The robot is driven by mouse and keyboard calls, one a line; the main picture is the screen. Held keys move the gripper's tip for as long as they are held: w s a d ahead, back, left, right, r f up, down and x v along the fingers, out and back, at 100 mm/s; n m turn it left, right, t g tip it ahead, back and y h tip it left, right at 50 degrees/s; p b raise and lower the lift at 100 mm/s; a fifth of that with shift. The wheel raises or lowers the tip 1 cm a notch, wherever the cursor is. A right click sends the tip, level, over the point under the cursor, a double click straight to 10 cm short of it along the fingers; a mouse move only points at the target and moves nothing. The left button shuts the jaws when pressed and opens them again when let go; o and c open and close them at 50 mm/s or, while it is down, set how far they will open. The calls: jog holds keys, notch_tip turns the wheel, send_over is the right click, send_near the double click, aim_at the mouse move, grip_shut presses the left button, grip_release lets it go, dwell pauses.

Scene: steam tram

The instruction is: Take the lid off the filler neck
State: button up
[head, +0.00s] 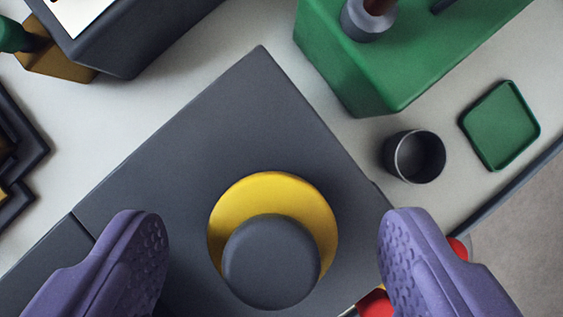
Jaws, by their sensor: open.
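The lid (270,262) is a dark grey round cap at the lower middle of the head view. It appears on top of a yellow round piece (262,188), which looks like the filler neck or its collar. Both stand on a dark grey block (240,120) with a flat top. My gripper (262,255) shows as two purple textured fingers, one at each lower corner side. The fingers are wide apart, with the lid between them and touching neither. The height gap between fingertips and lid cannot be told.
A green box (440,55) with a grey socket stands at the upper right. A dark cup (415,157) and a small green tray (500,125) lie right. A dark box (140,45) is at the upper left. Red parts (376,304) show near the right finger.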

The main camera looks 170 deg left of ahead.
aim_at(279, 280)
jog(key=shift+r, duration=0.1)
jog(key=c, duration=1)
jog(key=shift+r+p, duration=0.65)
jog(key=shift+p, duration=0.05)
jog(key=p+v, duration=0.2)
jog(key=shift+w+d+r, duration=0.1)
jog(key=shift+d+r, duration=0.05)
jog(key=shift+r, duration=0.2)
jog(key=shift+c, duration=0.2)
jog(key=s+r+p, duration=0.1)
jog(key=s+p, duration=0.7)
jog(key=s, duration=0.7)
jog(key=shift+s+d+p, duration=0.15)
jog(key=shift+s+p, duration=0.15)
jog(key=shift+p, duration=0.05)
